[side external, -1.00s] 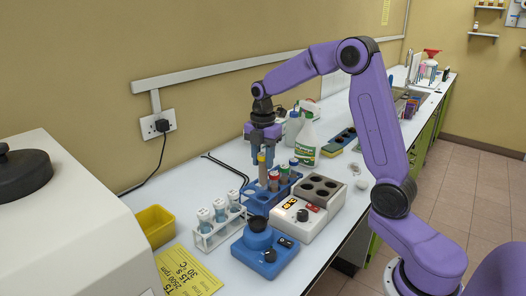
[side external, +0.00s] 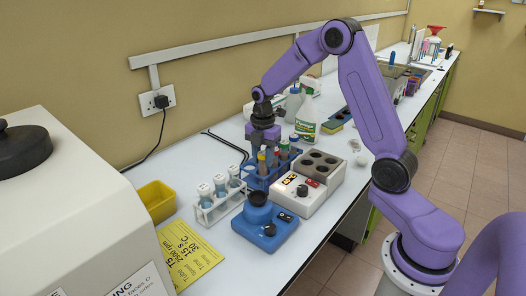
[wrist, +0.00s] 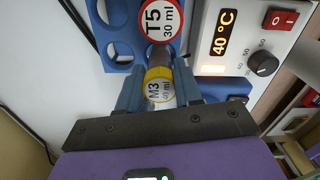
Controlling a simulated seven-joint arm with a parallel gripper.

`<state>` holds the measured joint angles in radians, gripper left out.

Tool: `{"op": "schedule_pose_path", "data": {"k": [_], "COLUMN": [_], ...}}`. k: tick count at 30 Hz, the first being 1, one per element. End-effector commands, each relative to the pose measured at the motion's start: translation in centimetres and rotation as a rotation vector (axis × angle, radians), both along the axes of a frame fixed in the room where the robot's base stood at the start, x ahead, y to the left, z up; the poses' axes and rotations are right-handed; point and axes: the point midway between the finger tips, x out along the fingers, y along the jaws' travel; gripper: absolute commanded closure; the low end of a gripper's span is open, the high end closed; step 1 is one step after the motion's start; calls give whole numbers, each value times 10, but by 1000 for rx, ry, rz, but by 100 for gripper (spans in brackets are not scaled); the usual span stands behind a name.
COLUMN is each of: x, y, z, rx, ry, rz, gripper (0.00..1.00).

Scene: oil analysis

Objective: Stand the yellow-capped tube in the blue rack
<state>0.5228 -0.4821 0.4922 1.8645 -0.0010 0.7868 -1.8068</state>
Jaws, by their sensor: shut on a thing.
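The yellow-capped tube (wrist: 158,72), labelled M3 on its top, is between the two blue fingers of my gripper (wrist: 158,88). My gripper (side external: 263,148) is shut on it near the cap. In the side view the tube is at the left end of the blue rack (side external: 256,183), its lower part behind the rack's front. I cannot tell whether it rests on the rack's bottom. In the wrist view the blue rack (wrist: 120,68) shows empty holes on the left and a red-capped tube marked T5 (wrist: 158,18) beside the held tube.
A white heating block (side external: 312,190) reading 40 °C stands right of the rack. A blue mixer (side external: 262,226) is in front. A white rack (side external: 222,205) with several tubes and a yellow box (side external: 157,200) are at left. A spray bottle (side external: 307,120) stands behind.

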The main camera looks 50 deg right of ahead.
Motion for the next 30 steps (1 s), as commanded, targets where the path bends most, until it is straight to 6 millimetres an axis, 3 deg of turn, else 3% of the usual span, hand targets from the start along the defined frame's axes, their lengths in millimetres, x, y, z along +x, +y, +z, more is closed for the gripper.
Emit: {"op": "schedule_pose_path", "data": {"k": [13, 14, 16, 26, 30], "x": [0, 0, 0, 0, 1], "y": [0, 0, 0, 0, 0], "z": [-5, -5, -5, -3, 9], "rx": [0, 0, 0, 0, 0], "ry": [0, 0, 0, -1, -5], "rz": [0, 0, 0, 0, 0], "gripper": [100, 59, 36, 36, 36]}}
